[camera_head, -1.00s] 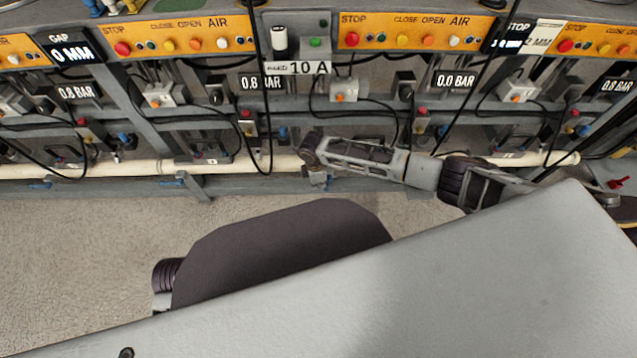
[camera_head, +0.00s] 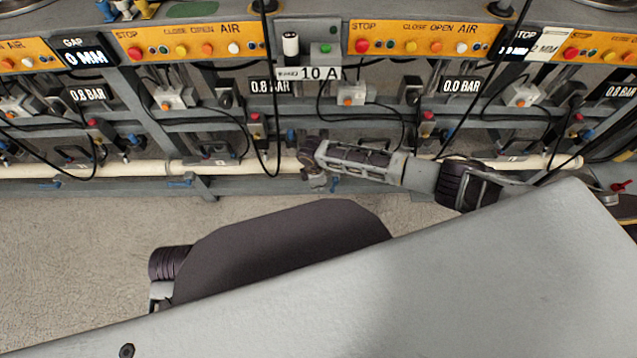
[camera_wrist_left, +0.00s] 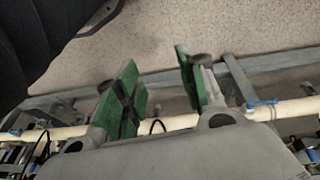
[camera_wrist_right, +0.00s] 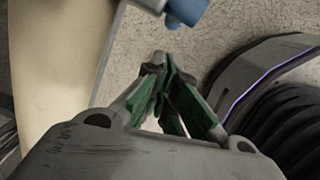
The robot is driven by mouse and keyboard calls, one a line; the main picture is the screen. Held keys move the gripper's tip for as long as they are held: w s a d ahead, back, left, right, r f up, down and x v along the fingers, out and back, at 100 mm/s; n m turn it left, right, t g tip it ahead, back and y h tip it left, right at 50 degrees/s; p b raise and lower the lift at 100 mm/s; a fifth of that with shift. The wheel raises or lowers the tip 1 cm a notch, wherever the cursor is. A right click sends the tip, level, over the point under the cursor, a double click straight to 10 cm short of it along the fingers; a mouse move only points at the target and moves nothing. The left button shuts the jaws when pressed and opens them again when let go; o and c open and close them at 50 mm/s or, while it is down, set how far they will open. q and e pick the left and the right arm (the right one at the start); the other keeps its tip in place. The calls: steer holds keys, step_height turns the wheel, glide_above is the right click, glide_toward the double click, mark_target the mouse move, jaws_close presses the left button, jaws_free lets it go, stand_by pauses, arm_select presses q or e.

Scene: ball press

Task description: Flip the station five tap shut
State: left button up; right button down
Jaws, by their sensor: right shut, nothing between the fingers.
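My right gripper (camera_head: 318,182) hangs at the pale pipe (camera_head: 240,166) in the head view, fingers down. A small blue tap handle (camera_head: 334,184) shows just right of it. In the right wrist view my right gripper (camera_wrist_right: 160,62) is shut and empty, its green pads together. A blue handle (camera_wrist_right: 187,12) on a grey fitting lies just beyond the fingertips, apart from them in the picture. I cannot read which station it belongs to. My left gripper (camera_wrist_left: 157,70) is open and empty in the left wrist view; in the head view it is hidden.
More blue tap handles sit along the pipe, one at left (camera_head: 180,183). Orange button panels (camera_head: 425,38) and hanging black cables (camera_head: 275,130) line the bench above. Bare floor (camera_head: 90,250) lies in front of the pipe.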

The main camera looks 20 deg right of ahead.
arm_select(q)
step_height(320, 180, down, 6)
steer(key=a+g+p, duration=0.1)
steer(key=a+p, duration=0.1)
steer(key=p, duration=0.2)
steer(key=shift+s+y, duration=0.15)
steer(key=shift+y, duration=0.15)
arm_select(e)
step_height(320, 180, up, 10)
steer(key=a, duration=0.2)
steer(key=shift+a, duration=0.3)
arm_select(q)
steer(key=shift+a+f, duration=0.1)
